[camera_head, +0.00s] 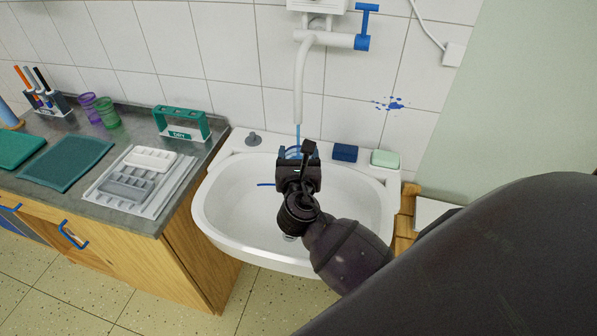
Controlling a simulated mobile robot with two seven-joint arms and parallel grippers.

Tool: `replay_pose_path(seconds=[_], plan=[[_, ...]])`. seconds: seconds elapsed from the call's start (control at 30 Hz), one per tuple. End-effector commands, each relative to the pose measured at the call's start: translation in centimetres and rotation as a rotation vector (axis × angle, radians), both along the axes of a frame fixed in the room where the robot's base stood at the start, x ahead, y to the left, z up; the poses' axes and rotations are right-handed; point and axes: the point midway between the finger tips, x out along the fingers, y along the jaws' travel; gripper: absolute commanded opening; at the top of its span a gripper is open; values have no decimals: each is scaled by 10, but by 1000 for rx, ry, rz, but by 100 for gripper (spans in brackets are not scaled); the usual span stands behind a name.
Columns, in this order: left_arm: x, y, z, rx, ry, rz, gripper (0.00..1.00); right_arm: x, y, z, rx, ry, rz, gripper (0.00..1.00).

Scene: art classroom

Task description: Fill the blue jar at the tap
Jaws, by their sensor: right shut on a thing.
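The white tap (299,85) with a blue handle (366,25) hangs on the tiled wall above the white sink (225,220). A thin bluish stream of water (298,133) runs down from the spout. My right gripper (297,158) is shut on the blue jar (292,152), over the back of the basin and under the spout. Only a little of the jar's blue shows behind the gripper, so its water level is hidden. The stream comes down to the jar. My left gripper is not in view.
On the sink's back ledge are a grey plug (253,139), a blue sponge (345,153) and a green soap bar (385,159). The counter at left holds white and grey palettes (125,187), a green caddy (181,125) and two cups (106,113).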

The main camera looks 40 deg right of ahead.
Motion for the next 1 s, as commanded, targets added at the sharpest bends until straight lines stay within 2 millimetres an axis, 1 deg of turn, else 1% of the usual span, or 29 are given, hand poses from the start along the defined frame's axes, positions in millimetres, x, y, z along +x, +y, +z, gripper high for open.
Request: replay_pose_path(seconds=[0.33, 0.77, 1.0], plan=[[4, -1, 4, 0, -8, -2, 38, -3, 2, 1, -1, -1, 0, 31], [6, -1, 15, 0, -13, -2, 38, -25, 17, 1, -1, -1, 1, 31], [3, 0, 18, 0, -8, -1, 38, -38, 26, 1, 0, 0, 1, 31]])
